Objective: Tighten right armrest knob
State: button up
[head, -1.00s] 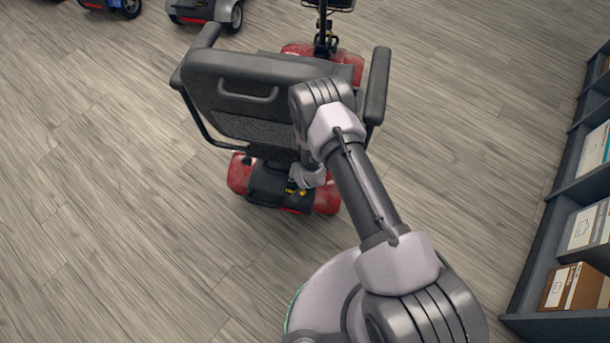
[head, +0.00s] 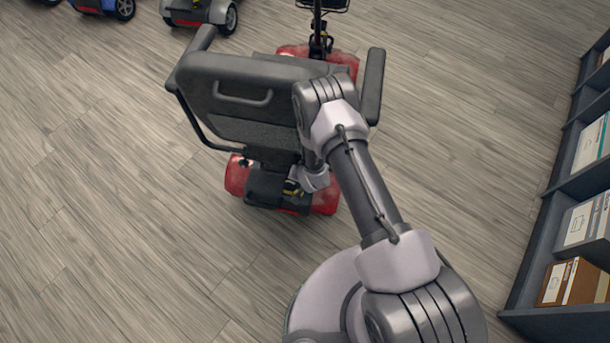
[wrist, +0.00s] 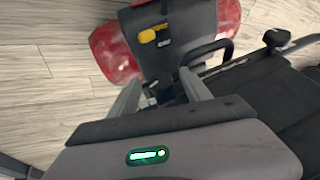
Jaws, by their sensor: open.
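The red scooter (head: 237,176) stands ahead with its dark seat back (head: 235,85) toward me. Its right armrest (head: 374,86) sticks forward on the right. In the head view my arm covers the area under that armrest, and my gripper is mostly hidden. In the wrist view my gripper (wrist: 160,88) is open, its two grey fingers apart with nothing held between them. A dark round knob (wrist: 277,38) on a short stem shows at the upper right there, apart from the fingers. I cannot tell for sure that it is the armrest knob.
A yellow lever (wrist: 155,33) sits on the scooter's rear body. A curved black bar (wrist: 225,46) lies close to my right finger. A shelf with boxes (head: 572,283) stands at the right. Other scooters (head: 202,14) stand far left. Floor between is clear.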

jog(key=p+v, duration=0.7)
jog(key=v, duration=0.9)
jog(key=shift+s+r, duration=0.2)
jog(key=shift+r, duration=0.1)
